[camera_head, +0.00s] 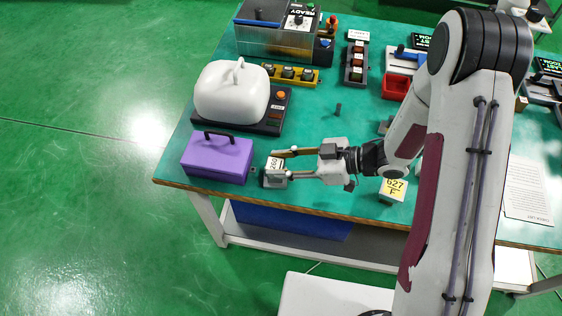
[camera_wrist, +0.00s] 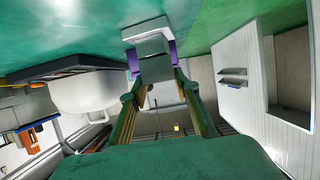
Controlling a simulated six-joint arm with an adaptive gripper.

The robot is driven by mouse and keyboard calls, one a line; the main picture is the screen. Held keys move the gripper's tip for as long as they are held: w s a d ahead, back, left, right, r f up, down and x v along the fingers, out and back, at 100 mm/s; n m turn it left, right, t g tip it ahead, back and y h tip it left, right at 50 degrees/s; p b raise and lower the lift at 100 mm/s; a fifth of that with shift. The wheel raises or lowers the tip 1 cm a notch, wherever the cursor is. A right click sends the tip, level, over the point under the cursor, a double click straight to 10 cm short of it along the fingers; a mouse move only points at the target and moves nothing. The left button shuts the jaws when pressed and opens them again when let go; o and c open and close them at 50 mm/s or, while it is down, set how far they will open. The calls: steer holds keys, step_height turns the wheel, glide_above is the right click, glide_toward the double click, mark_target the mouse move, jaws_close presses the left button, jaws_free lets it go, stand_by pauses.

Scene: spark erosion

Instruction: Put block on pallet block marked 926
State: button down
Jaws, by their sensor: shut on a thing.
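My gripper (camera_head: 281,166) reaches left at the front of the green table, beside the purple box. It is shut on a small block (camera_head: 274,164) with a white face and dark print, partly covered by the fingers; the print cannot be read for sure. In the wrist view a grey block (camera_wrist: 150,46) sits at the fingertips of my gripper (camera_wrist: 158,75). Whether the block rests on something or is lifted cannot be told. Another block (camera_head: 394,190), marked "627 F", stands to the right near the front edge. I cannot make out a pallet marked 926 as a separate thing.
A purple box (camera_head: 217,160) with a dark handle is close to the left. A white rounded cover (camera_head: 232,92) on a dark base stands behind it. Mid-table is mostly clear.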

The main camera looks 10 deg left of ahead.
steer(key=c, duration=1.5)
jaws_free()
steer(key=shift+f, duration=0.1)
steer(key=v, duration=1.2)
